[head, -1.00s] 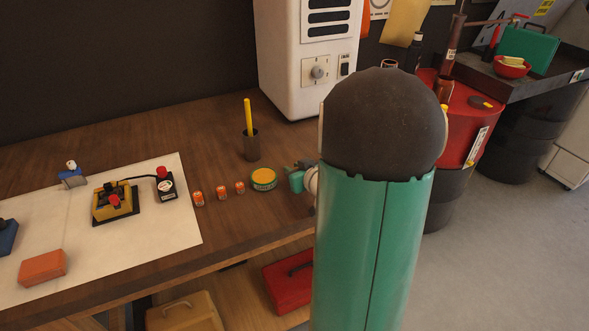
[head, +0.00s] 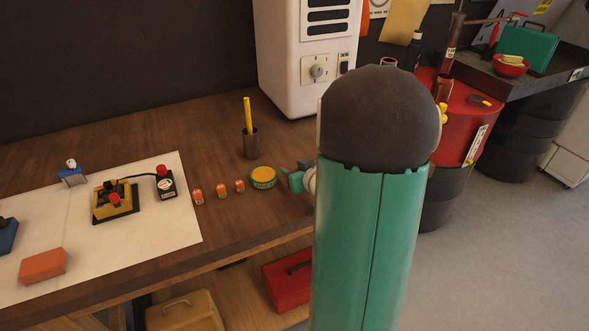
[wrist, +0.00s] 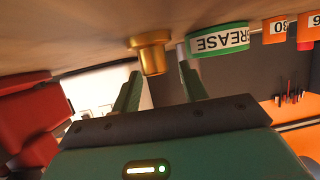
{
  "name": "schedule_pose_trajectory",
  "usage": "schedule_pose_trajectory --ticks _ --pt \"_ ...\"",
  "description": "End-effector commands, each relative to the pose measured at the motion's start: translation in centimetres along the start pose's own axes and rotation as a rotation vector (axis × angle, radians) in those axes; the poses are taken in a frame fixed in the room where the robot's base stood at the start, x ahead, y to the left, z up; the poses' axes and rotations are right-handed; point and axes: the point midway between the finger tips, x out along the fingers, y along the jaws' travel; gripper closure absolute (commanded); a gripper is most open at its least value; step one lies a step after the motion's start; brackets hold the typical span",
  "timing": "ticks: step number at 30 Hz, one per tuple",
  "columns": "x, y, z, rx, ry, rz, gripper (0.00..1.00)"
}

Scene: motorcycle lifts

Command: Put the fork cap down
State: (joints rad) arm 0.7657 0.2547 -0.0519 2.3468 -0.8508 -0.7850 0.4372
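The fork cap (wrist: 152,54) is a small brass-coloured piece with a wider rim, seen in the wrist view, where the picture is upside down. It rests with its rim against the wooden bench top (wrist: 80,45). My gripper (wrist: 160,72) is open, with one green finger on each side of the cap and clear gaps between. In the head view my gripper (head: 297,180) shows only partly at the bench's right end, beside the grease tin. My own arm covers the rest, and the cap is hidden there.
The grease tin (head: 263,177) stands close to my gripper, with several small orange cans (head: 222,191) left of it. A pen cup (head: 251,142) stands behind. A white machine (head: 308,60) is at the back. A white sheet with tools (head: 140,225) lies left.

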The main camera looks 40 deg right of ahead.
Motion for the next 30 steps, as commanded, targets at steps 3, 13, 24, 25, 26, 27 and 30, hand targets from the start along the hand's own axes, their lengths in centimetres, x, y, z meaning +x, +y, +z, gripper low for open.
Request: schedule_pose_trajectory --ticks 3,13,24,25,26,27,30 --pt "0.1 -0.2 1.1 0.004 -0.022 -0.003 0.57" --pt "-2.7 -0.1 -0.3 0.003 -0.015 0.000 0.57" --pt "-9.8 0.0 -0.7 0.002 -0.008 0.001 0.57" --pt "-10.3 0.0 -0.7 0.002 -0.008 0.001 0.57" --pt "-10.7 -0.1 -0.8 0.001 -0.008 0.000 0.57" --pt "-11.2 -0.1 -0.7 0.002 -0.009 0.000 0.57" --pt "-12.0 -0.1 -0.7 0.002 -0.009 0.000 0.57"
